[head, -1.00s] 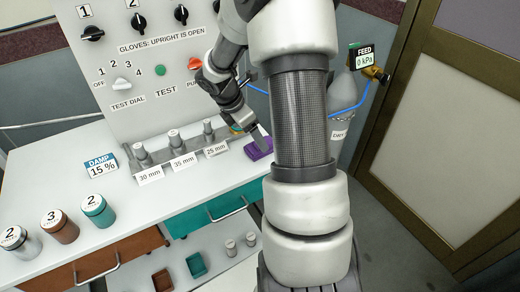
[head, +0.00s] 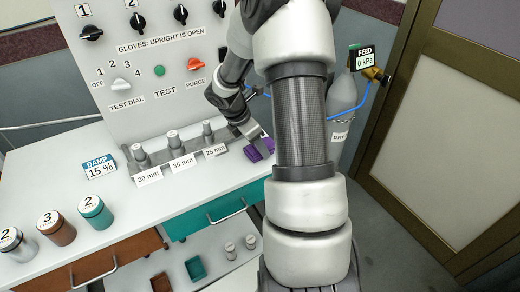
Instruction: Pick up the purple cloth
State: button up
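The purple cloth (head: 254,152) lies on the white bench top near its right end, just right of the 25 mm post. It is a small folded pad. My gripper (head: 253,136) points down at it from above, with its tips at or very near the cloth's top. The arm hides part of the bench right of the cloth. The fingers are too small and partly hidden to show whether they are open or shut, or whether they touch the cloth.
The 25 mm post (head: 208,134) in the grey rack stands close left of the cloth. The panel (head: 150,70) with knobs rises behind. Three lidded canisters, including a teal one (head: 96,210), stand at front left. A teal drawer (head: 212,216) is below. The bench middle is clear.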

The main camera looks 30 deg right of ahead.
notch_tip(320, 180, up, 10)
jog(key=p, duration=0.2)
dwell(0.5)
jog(key=shift+o, duration=0.8)
jog(key=shift+p, duration=0.3)
jog(key=shift+c, duration=0.4)
